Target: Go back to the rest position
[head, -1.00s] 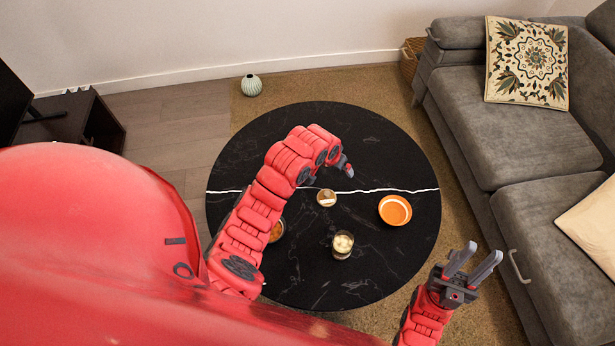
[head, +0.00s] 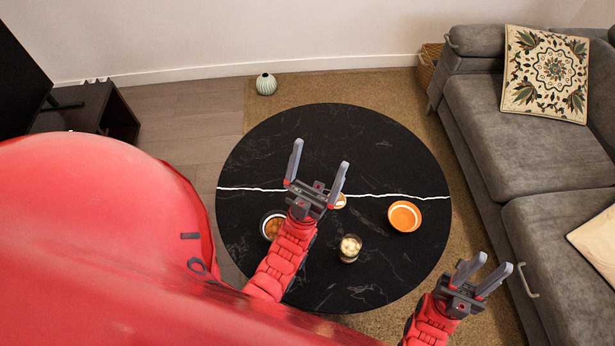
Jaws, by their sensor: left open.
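My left gripper (head: 317,172) is open and empty, raised above the black round table, with its two grey fingers pointing up in the picture. My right gripper (head: 489,271) is off the table's lower right edge, near the sofa; its two fingers stand apart with nothing between them. On the black table (head: 380,150) are an orange bowl (head: 404,216), a glass with a pale content (head: 350,247), a round dish with brown content (head: 271,225) partly behind my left arm, and a small round item (head: 340,201) partly hidden by my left gripper.
A grey sofa (head: 490,110) with a patterned cushion (head: 545,74) stands on the right. A ribbed vase (head: 266,84) stands behind the table near the wall. A dark low cabinet (head: 85,110) is at the far left. The table's far half is clear.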

